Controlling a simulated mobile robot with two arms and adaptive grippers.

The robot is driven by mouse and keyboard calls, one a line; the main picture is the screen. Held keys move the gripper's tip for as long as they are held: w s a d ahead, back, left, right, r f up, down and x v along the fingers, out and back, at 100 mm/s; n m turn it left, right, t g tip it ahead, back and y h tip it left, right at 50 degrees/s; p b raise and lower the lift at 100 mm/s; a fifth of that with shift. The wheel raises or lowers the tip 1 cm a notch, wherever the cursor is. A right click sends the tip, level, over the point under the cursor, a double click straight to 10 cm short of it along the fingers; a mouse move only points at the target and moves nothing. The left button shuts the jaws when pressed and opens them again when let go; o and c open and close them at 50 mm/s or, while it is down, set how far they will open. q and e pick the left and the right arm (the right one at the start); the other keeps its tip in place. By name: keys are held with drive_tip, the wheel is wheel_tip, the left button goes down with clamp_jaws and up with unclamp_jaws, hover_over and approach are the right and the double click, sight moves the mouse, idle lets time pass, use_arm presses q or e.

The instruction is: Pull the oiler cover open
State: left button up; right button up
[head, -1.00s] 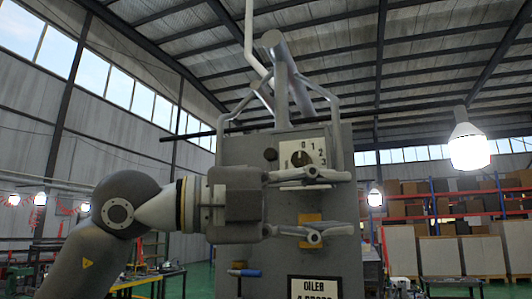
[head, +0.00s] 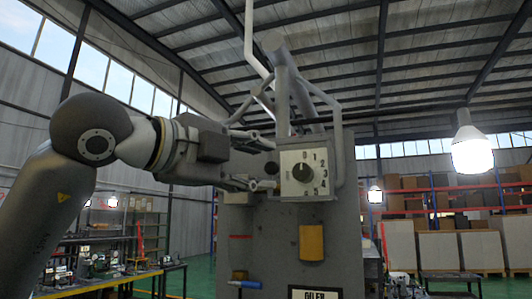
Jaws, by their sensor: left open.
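A tall grey block stands in the middle of the head view, with a sign (head: 315,294) at its bottom edge, cut off by the frame, that seems to read "OILER". A pale numbered dial plate (head: 318,186) with a dark round knob (head: 303,173) is on its upper front. A yellow plate (head: 311,243) is lower down; I cannot tell which part is the oiler cover. My left gripper (head: 264,176) is open, its fingers pointing right at the dial's left side. I cannot tell whether they touch the block. My right gripper is not in view.
A blue-handled part (head: 245,284) sticks out at the block's lower left. Grey pipes (head: 284,85) rise from the block's top. A workbench (head: 95,280) with small items stands at the lower left. Shelves with boxes (head: 430,200) are far back right.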

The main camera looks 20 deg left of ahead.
sight(301, 171)
use_arm(q)
drive_tip(key=shift+p+x, duration=0.5)
drive_tip(key=shift+x, duration=1)
drive_tip(key=shift+c, duration=0.3)
clamp_jaws()
